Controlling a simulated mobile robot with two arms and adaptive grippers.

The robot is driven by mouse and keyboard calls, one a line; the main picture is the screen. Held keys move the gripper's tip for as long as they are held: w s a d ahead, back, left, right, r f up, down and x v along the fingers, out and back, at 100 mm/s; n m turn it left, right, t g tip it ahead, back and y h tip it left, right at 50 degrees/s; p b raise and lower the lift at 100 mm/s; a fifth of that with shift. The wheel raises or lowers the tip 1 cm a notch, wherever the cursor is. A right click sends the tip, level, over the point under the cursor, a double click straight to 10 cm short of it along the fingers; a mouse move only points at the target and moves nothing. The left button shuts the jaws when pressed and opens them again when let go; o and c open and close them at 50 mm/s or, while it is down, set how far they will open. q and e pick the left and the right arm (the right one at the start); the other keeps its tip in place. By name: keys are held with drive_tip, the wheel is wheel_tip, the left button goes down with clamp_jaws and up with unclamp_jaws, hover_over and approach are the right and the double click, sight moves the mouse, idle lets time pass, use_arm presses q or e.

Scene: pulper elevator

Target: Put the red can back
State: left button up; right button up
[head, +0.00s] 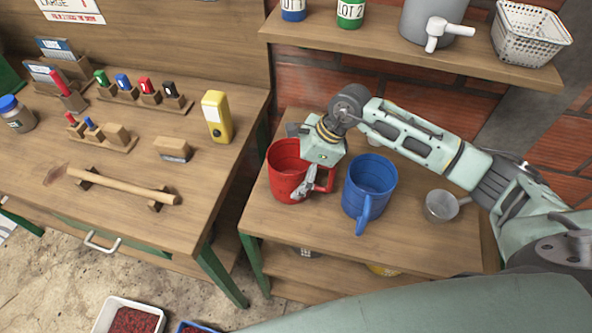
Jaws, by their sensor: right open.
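The red can (285,168), a mug-like vessel with a side handle, stands upright on the wooden side table. My right gripper (308,184) is open at the can's right side, pointing down by its handle. The gripper's body hides part of the can's rim and handle. I cannot tell whether the fingers touch the handle. My left gripper is out of view.
A blue can (369,187) stands close to the right of the red one, with a metal scoop (442,206) farther right. A shelf (420,55) overhangs behind.

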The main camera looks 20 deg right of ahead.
drive_tip(key=shift+r, duration=0.1)
drive_tip(key=shift+d+r, duration=0.1)
drive_tip(key=shift+r, duration=0.1)
drive_tip(key=b+v, duration=0.2)
drive_tip(key=v, duration=0.9)
drive_tip(key=shift+r, duration=0.25)
drive_tip(key=shift+d, duration=0.1)
